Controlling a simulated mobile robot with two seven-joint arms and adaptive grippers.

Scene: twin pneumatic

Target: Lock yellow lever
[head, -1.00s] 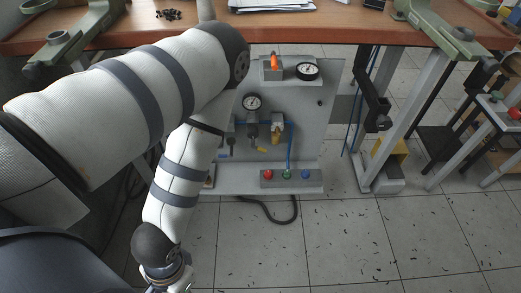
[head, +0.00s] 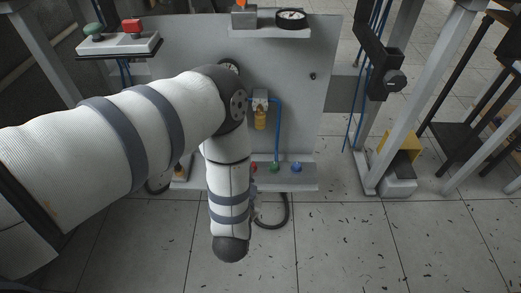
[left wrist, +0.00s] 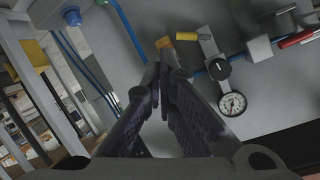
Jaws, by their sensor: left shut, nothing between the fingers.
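The yellow lever (left wrist: 187,36) shows in the left wrist view near the top centre, next to a round black knob (left wrist: 219,68) on the grey panel. In the head view my arm hides the lever. My left gripper (left wrist: 166,70) is shut and empty. Its fingertips appear just below the lever and an amber part (left wrist: 163,42) in the wrist picture; I cannot tell the gap in depth. In the head view the gripper is hidden behind my arm. My right gripper is in neither view.
A red and green button box (head: 118,42) stands at upper left.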

